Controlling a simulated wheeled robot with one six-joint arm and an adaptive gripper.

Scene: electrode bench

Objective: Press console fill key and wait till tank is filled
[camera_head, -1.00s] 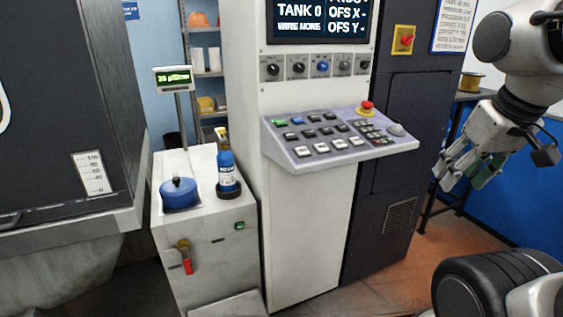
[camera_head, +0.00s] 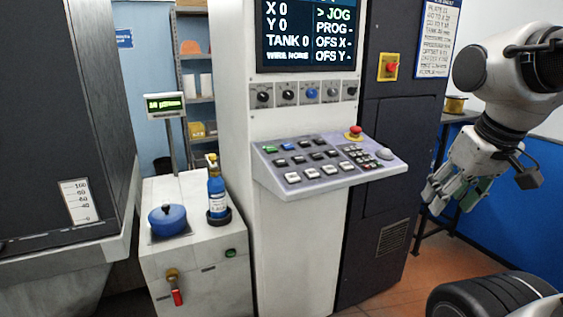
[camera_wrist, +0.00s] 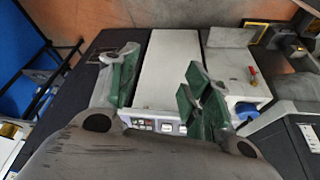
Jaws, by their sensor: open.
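The console (camera_head: 290,180) is a tall white cabinet with a sloped grey key panel (camera_head: 325,184). The panel holds several white and dark keys, one green key (camera_head: 269,149), one blue key (camera_head: 288,146) and a red mushroom button (camera_head: 354,131). The key labels are too small to read. The screen (camera_head: 312,35) reads X 0, Y 0, TANK 0 and JOG. The dark tank (camera_head: 50,120) stands at the left with a level scale (camera_head: 79,201). My gripper (camera_head: 447,192) is open and empty, right of the panel and apart from it. In the wrist view, a few keys (camera_wrist: 160,127) show between its green-padded fingers (camera_wrist: 160,85).
A low white cabinet (camera_head: 200,264) left of the console carries a blue pot (camera_head: 168,219), a blue bottle (camera_head: 217,192) and a red-handled valve (camera_head: 174,287). A dark cabinet (camera_head: 385,170) with a red switch (camera_head: 389,67) stands right of the console. Open floor lies in front.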

